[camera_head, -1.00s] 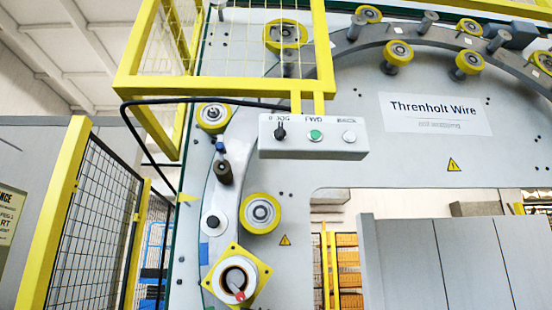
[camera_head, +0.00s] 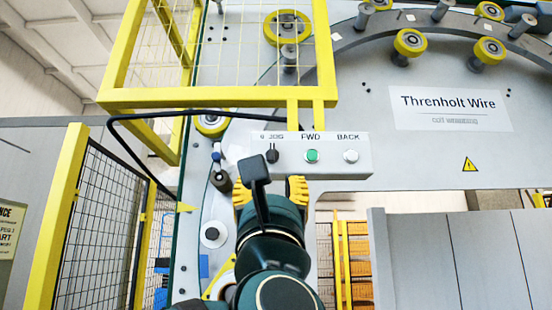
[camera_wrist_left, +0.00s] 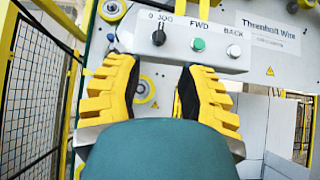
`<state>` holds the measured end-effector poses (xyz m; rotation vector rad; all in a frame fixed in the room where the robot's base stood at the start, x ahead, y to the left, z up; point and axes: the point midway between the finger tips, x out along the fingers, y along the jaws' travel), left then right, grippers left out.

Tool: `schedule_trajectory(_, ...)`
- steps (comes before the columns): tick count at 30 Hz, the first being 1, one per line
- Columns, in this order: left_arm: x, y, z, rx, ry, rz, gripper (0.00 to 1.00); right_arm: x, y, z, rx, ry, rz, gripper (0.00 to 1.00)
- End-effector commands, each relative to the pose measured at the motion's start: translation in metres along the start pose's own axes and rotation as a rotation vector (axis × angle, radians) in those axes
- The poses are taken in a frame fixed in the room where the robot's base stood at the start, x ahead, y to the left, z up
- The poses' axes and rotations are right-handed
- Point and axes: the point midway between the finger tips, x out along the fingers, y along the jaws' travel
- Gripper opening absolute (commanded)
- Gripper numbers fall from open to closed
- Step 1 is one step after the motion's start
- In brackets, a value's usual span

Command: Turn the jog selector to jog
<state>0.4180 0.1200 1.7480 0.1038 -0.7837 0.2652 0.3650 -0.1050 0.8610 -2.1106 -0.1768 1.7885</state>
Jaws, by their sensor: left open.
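The jog selector (camera_head: 272,155) is a small black knob at the left end of a grey control box, under the marks "0" and "JOG". It also shows in the left wrist view (camera_wrist_left: 158,38), where its pointer looks roughly upright. A green FWD button (camera_head: 312,156) and a white BACK button (camera_head: 351,156) sit to its right. My left gripper (camera_head: 270,188) is in front of and below the box, its yellow fingers spread apart. In the left wrist view the open fingers (camera_wrist_left: 158,75) are empty, with the selector beyond and above them, apart from them. My right gripper is not in view.
A yellow guard frame (camera_head: 220,97) stands above the box, and a black cable (camera_head: 150,117) runs to it. A mesh fence (camera_head: 98,220) is at the left. Rollers (camera_head: 410,42) line the ring behind. Grey cabinets (camera_head: 485,260) stand at lower right.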

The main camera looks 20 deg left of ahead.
Motion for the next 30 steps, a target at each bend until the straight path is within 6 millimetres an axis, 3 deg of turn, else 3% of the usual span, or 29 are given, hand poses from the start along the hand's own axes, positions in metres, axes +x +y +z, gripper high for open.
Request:
schedule_trajectory(12,0.083,0.0,0.0,0.003,0.004,-0.001,0.39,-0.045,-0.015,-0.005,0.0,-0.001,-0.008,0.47)
schedule_trajectory(18,0.113,-0.001,-0.001,0.004,0.004,-0.002,0.39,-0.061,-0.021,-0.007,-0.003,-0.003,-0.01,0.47)
schedule_trajectory(30,0.127,-0.001,-0.002,0.006,0.002,-0.003,0.39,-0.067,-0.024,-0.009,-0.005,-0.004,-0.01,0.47)
